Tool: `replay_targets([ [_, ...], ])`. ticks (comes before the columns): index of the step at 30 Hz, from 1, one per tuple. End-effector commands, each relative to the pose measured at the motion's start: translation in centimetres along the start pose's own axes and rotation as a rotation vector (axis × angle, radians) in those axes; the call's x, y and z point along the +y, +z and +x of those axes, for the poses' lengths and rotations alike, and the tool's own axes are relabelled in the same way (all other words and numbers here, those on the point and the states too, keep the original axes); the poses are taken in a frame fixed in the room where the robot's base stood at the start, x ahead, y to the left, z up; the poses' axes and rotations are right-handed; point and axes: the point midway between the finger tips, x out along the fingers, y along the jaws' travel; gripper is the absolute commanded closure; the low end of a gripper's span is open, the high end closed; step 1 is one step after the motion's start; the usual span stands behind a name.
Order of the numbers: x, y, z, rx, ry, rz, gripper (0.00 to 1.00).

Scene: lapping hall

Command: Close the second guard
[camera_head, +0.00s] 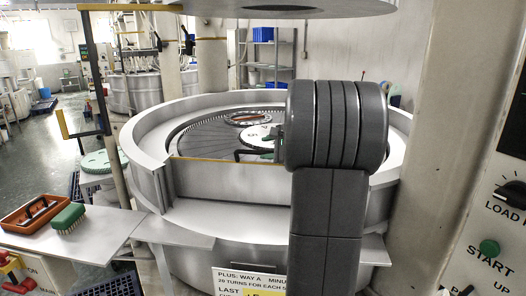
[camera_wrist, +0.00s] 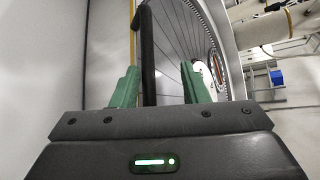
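A pale guard panel (camera_head: 230,180) with a yellow top edge stands upright at the front of the round lapping machine (camera_head: 185,205). A black bar handle (camera_head: 245,153) shows just above that edge; whether this is the second guard I cannot tell. My gripper (camera_head: 270,145) is mostly hidden behind my arm in the head view, with bits of green finger showing. In the wrist view, my gripper (camera_wrist: 160,88) has its two green fingers apart. The black handle (camera_wrist: 147,50) lies between them, nearer the left finger, with a gap to the right one. The yellow edge (camera_wrist: 133,35) runs beside it.
The slotted round plate (camera_head: 210,135) lies inside the machine's rim. A side shelf (camera_head: 85,235) at left holds a brown tray (camera_head: 32,212) and a green brush (camera_head: 68,218). A pillar (camera_head: 450,120) and control panel (camera_head: 495,220) stand at right. A large disc (camera_head: 285,6) hangs overhead.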

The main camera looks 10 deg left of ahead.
Motion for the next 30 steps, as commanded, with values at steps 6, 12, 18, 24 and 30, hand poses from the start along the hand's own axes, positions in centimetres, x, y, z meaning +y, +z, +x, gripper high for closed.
replay_targets([
  [6, -0.1, -0.2, -5.5, 0.006, -0.009, -0.004, 0.64],
  [12, -0.1, -0.1, -9.1, 0.006, -0.007, -0.002, 0.64],
  [18, -0.1, 0.0, -10.8, 0.003, -0.003, -0.002, 0.64],
  [24, -0.1, 0.0, -11.0, 0.002, -0.002, -0.002, 0.64],
  [30, -0.1, 0.0, -10.8, 0.002, -0.002, -0.001, 0.64],
])
